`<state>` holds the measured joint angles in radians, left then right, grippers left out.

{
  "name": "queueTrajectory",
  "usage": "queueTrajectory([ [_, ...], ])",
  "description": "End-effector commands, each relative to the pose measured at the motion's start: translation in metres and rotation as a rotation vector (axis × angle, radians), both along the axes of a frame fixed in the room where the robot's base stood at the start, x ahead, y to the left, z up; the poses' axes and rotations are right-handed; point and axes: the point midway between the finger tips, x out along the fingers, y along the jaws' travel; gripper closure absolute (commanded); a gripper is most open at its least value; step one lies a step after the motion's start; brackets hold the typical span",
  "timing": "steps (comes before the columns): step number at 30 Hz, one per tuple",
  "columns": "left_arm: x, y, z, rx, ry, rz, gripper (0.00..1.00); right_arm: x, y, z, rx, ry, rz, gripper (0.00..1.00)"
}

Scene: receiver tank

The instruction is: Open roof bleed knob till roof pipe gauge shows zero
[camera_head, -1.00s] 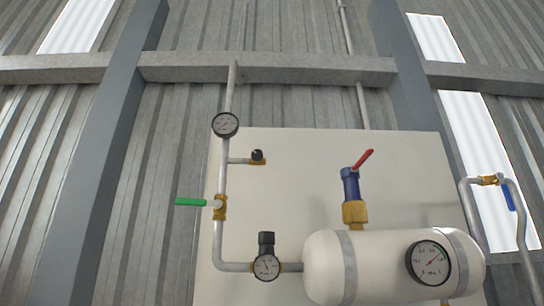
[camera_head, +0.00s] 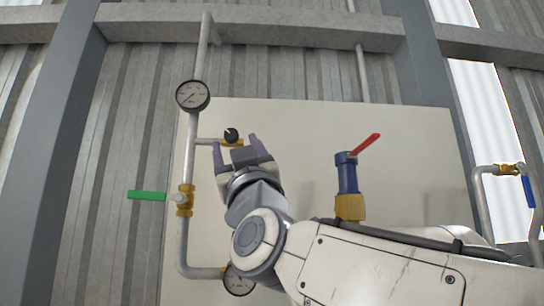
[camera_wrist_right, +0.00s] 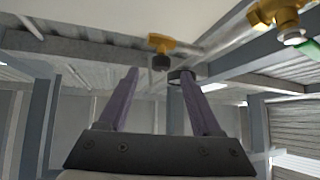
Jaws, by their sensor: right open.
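The roof bleed knob (camera_head: 231,135) is small and black, on a brass fitting at the end of a short branch off the vertical roof pipe. My right gripper (camera_head: 235,142) is open just below it, fingers pointing up. In the right wrist view the knob (camera_wrist_right: 160,62) hangs from its brass fitting (camera_wrist_right: 161,43), in line with the gap between the purple-grey fingers; I cannot tell the exact distance. The roof pipe gauge (camera_head: 193,95) is round, white-faced and black-rimmed, up and left of the knob. Its needle appears to point lower left; the value is too small to read. My left gripper is out of view.
A green lever valve (camera_head: 147,195) sits on the pipe below the gauge. A red-handled blue valve (camera_head: 347,175) stands right of my arm. My forearm hides the tank and partly covers a lower gauge (camera_head: 239,281). A blue lever (camera_head: 529,191) is far right.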

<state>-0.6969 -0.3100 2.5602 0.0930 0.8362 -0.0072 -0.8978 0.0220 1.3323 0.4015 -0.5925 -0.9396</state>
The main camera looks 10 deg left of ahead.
Motion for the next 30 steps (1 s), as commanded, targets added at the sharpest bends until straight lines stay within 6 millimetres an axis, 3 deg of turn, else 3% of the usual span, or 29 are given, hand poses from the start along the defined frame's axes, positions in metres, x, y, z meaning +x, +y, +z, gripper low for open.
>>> queueTrajectory([
  [1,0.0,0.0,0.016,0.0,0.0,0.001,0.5,0.007,0.005,0.014,-0.002,0.001,-0.001,0.34],
  [9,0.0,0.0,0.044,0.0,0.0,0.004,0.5,0.029,0.021,0.035,-0.002,0.002,0.002,0.34],
  [23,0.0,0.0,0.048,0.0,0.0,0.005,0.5,0.035,0.026,0.038,-0.001,0.002,0.004,0.34],
  [28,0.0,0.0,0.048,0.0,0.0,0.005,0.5,0.034,0.026,0.038,-0.001,0.001,0.005,0.95],
  [30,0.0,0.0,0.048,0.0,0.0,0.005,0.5,0.034,0.026,0.038,-0.001,0.002,0.004,1.0],
])
